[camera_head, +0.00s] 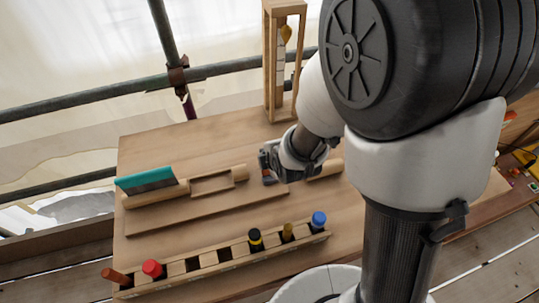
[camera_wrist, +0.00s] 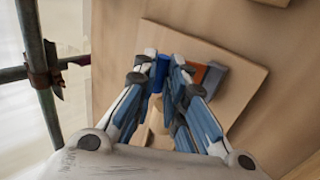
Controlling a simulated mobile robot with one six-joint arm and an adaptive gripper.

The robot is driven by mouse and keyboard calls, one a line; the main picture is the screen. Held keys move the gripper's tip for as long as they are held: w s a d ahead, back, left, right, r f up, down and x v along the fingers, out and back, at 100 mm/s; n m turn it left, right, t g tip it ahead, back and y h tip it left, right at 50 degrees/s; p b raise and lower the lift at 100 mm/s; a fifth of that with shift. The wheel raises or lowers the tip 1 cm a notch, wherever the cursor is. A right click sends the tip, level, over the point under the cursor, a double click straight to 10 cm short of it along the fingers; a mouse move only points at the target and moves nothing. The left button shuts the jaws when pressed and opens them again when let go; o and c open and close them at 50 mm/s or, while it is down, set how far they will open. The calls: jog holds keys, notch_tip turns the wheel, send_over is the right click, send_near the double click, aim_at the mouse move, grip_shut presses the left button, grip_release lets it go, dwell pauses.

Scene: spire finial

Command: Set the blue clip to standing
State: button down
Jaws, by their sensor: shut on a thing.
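The blue clip (camera_wrist: 160,73) shows in the wrist view as a small bright blue piece between the fingertips of my gripper (camera_wrist: 163,85). My gripper is shut on it. Most of the clip is hidden by the fingers, so I cannot tell whether it stands or leans. An orange-red piece (camera_wrist: 198,72) and a grey piece (camera_wrist: 214,78) sit close to the right of the fingers, over a wooden board (camera_wrist: 240,95). In the head view my gripper (camera_head: 266,165) is low over the right part of this board, and the blue clip is not clearly visible there.
A slotted wooden rack (camera_head: 215,263) along the front holds several coloured-top tools. A teal-edged scraper (camera_head: 147,179) lies at the left beside a wooden roller-like piece (camera_head: 155,196). A tall wooden frame (camera_head: 269,65) stands at the back. The table's left back is clear.

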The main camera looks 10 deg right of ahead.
jog(key=shift+s+d+f, duration=0.1)
jog(key=shift+s+f, duration=0.3)
jog(key=shift+s, duration=0.1)
jog(key=c, duration=1.8)
grip_release()
jog(key=shift+c, duration=0.2)
jog(key=o, duration=0.4)
jog(key=shift+w+r, duration=0.1)
jog(key=shift+r, duration=0.1)
jog(key=shift+o, duration=0.2)
jog(key=shift+w+r, duration=0.1)
jog(key=shift+r, duration=0.2)
notch_tip(320, 180, up, 10)
jog(key=shift+f, duration=0.25)
jog(key=shift+o, duration=0.4)
